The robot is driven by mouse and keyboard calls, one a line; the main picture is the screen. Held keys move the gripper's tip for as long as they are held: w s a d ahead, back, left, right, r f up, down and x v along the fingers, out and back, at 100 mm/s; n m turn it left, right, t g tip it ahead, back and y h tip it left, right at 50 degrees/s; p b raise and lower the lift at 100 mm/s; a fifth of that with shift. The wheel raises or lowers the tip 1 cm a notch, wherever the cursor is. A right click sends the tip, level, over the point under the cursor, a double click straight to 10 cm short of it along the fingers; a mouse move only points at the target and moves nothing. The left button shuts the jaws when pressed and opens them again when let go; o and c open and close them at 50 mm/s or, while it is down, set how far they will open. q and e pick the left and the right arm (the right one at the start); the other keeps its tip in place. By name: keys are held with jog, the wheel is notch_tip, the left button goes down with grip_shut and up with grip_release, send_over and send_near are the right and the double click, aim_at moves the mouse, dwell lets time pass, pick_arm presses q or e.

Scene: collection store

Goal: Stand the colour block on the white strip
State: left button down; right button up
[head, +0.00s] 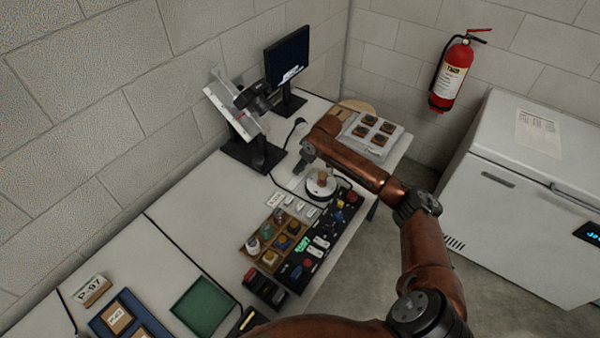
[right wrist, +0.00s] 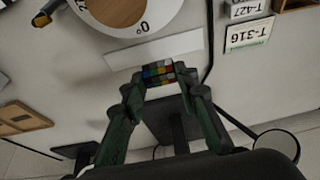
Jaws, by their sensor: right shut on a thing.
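The colour block (right wrist: 158,73), a small piece with several coloured squares, is between the fingertips of my right gripper (right wrist: 163,78) in the right wrist view. The gripper is shut on it. The white strip (right wrist: 150,49) lies on the table just beyond the block in that view, beside the round dial. I cannot tell the height of the block above the table. In the head view my right gripper (head: 306,166) is over the table next to the dial, and the block is too small or hidden to make out. My left gripper is not in view.
The white dial (head: 321,186) with a wooden middle stands close to the right gripper. A black-based stand (head: 252,153) and a monitor (head: 287,62) are behind. A wooden compartment box (head: 262,262), a black control panel (head: 318,248) and a green tray (head: 203,306) are nearer.

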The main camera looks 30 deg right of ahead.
jog(key=shift+w+f, duration=0.35)
jog(key=shift+f, duration=0.1)
notch_tip(320, 180, down, 3)
jog(key=shift+d+b, duration=0.1)
jog(key=shift+b, duration=0.5)
jog(key=shift+r, duration=0.1)
jog(key=o, duration=0.9)
jog(key=p+v, duration=0.3)
jog(key=v, duration=0.9)
jog(key=shift+s, duration=0.1)
